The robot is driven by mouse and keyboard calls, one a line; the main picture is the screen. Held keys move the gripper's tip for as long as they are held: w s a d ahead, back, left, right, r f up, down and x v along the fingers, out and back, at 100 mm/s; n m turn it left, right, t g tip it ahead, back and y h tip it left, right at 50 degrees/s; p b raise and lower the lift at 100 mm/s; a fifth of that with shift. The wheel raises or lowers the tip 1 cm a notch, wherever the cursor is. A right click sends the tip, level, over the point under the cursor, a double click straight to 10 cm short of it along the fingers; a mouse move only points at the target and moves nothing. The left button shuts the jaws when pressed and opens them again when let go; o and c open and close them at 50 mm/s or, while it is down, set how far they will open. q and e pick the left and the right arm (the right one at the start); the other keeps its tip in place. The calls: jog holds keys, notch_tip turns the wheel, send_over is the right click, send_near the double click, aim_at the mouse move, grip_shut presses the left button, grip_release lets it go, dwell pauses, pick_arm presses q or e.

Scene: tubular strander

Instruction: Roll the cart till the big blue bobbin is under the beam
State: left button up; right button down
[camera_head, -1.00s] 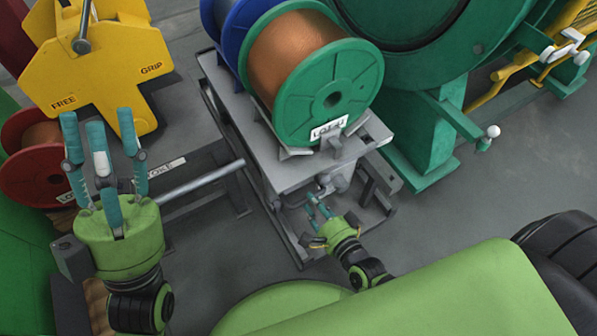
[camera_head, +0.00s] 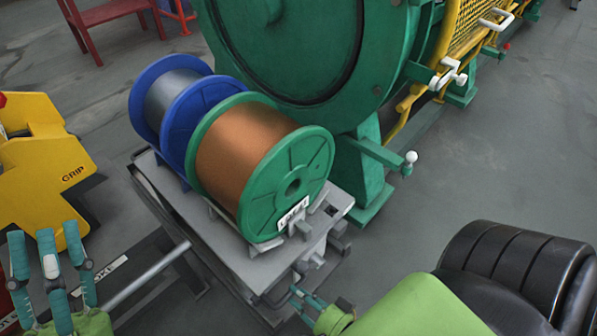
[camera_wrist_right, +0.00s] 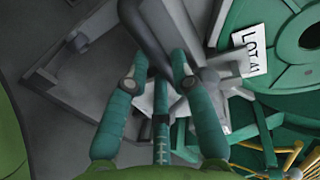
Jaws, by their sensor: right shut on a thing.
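The big blue bobbin (camera_head: 181,124) stands at the back of a grey cart (camera_head: 262,270), behind a green-flanged bobbin of copper wire (camera_head: 240,160). Its blue flanges and grey winding show in part; the copper bobbin hides the rest. My right gripper (camera_head: 308,303) is low at the cart's front end. In the right wrist view, its teal fingers (camera_wrist_right: 158,85) are shut on a dark curved handle (camera_wrist_right: 147,35). My left gripper (camera_head: 48,265) is at lower left, fingers up and spread, empty. I cannot make out the beam for certain.
A green machine (camera_head: 370,180) with a large round opening stands close behind and right of the cart; its white-knobbed lever (camera_head: 411,157) sticks out. A yellow block (camera_head: 45,165) marked GRIP and a grey bar (camera_head: 145,275) are at left. Right floor is open.

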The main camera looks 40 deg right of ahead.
jog(key=shift+s+f, duration=0.1)
jog(key=shift+f, duration=0.3)
jog(key=c, duration=1)
grip_release()
jog(key=shift+c, duration=0.2)
jog(key=shift+r, duration=0.15)
jog(key=v, duration=1.2)
jog(key=shift+r, duration=0.1)
